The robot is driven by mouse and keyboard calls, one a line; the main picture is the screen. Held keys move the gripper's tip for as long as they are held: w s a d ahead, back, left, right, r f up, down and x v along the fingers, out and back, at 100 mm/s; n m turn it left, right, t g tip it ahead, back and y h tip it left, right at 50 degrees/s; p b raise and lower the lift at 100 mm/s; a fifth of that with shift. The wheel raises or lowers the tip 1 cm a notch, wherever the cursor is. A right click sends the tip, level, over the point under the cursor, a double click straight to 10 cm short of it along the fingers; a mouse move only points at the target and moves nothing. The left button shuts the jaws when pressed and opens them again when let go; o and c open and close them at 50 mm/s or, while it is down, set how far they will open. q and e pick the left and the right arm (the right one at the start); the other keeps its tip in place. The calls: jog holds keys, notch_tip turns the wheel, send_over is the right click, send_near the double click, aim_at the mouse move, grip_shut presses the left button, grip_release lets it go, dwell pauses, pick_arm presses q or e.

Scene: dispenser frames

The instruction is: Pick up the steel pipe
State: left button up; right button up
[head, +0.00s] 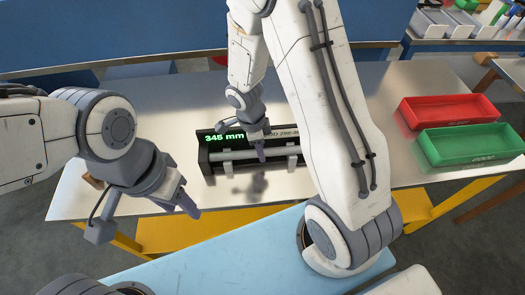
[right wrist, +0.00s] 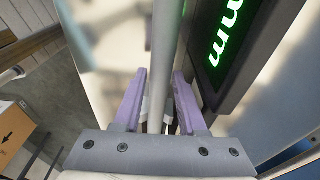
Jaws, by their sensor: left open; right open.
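The steel pipe (head: 228,156) is a grey rod lying level across light supports in front of a black measuring unit (head: 204,151) whose green display reads 345 mm. My right gripper (head: 248,151) is over the pipe near its middle. In the right wrist view the pipe (right wrist: 163,45) runs between the two open purple fingers (right wrist: 159,82), with a gap visible on the right side; I cannot tell whether the left finger touches it. My left gripper (head: 186,194) is open and empty, in front of the unit's left end. My right arm covers the unit's right part.
A red tray (head: 447,105) and a green tray (head: 470,146) stand at the right of the metal table (head: 290,80). A light blue surface (head: 210,253) lies in front. The table behind the unit is clear. A cardboard box (right wrist: 14,135) shows in the right wrist view.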

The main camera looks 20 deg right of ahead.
jog(key=shift+c, duration=0.2)
grip_shut()
jog(key=shift+r, duration=0.15)
